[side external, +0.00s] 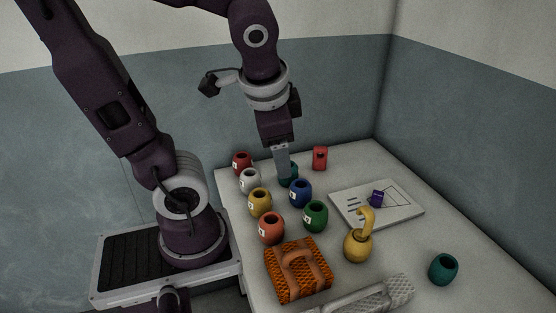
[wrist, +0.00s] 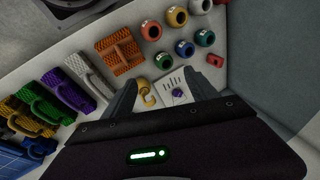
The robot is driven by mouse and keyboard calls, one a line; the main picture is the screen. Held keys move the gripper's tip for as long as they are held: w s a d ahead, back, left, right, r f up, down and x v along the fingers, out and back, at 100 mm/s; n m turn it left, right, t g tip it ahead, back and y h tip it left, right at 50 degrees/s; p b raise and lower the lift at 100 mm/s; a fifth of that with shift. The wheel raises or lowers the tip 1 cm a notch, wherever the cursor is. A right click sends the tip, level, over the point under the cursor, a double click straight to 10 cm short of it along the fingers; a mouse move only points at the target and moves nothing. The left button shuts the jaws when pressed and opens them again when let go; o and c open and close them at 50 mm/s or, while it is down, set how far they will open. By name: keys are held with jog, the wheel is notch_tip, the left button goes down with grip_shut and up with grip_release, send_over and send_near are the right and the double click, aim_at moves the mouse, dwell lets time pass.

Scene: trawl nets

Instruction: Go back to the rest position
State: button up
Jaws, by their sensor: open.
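My gripper (side external: 283,176) points down over the worktop. Its two fingers (wrist: 166,84) stand apart with nothing between them in the wrist view. In the side view a finger overlaps a teal jar (side external: 293,180) in the back row. The wrist view shows that jar (wrist: 205,38) apart from the fingers, beyond their tips. I cannot tell the exact height of the gripper above the worktop.
Several coloured jars, such as the blue jar (side external: 300,193), stand left of a white board (side external: 408,211) bearing a purple piece (side external: 377,198). A yellow hooked pot (side external: 357,245), an orange woven basket (side external: 285,289) and a red block (side external: 320,158) stand nearby. Walls bound the worktop.

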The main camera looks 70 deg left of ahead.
jog(key=s+d+r+n+t+h, duration=0.2)
jog(key=s+d+h, duration=0.1)
jog(key=d, duration=0.4)
jog(key=shift+d+r+t, duration=0.25)
jog(key=shift+d+t, duration=0.1)
jog(key=shift+t, duration=0.05)
jog(key=shift+s, duration=0.1)
dwell(0.5)
